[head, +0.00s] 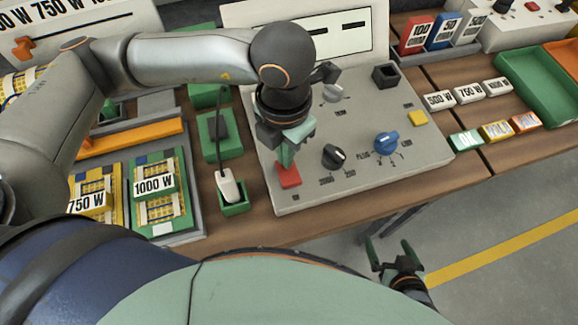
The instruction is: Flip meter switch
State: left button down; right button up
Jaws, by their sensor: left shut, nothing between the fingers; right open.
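The meter is a light grey console (356,183) in the middle of the head view, with a white display panel behind its sloped face. A red switch (289,176) sits at its front left corner. My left gripper (286,158) is shut and empty, pointing down at the red switch. Its tips overlap the switch's far edge in the picture; I cannot tell whether they touch. The gripper partly covers the switch, so its position is unclear. My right gripper (390,252) is open and empty, low at the right beyond the table's front edge, over the floor.
The console also carries a black knob (335,156), a blue knob (386,143), a grey knob (334,93), a black socket (385,76) and a yellow square (418,118). A white plug (228,188) with a cord stands in a green holder at left. Labelled blocks and green trays lie right.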

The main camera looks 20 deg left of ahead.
pick_arm(q)
notch_tip(320, 180, up, 7)
jog(key=p, duration=0.3)
jog(key=shift+p, duration=0.3)
dwell(0.6)
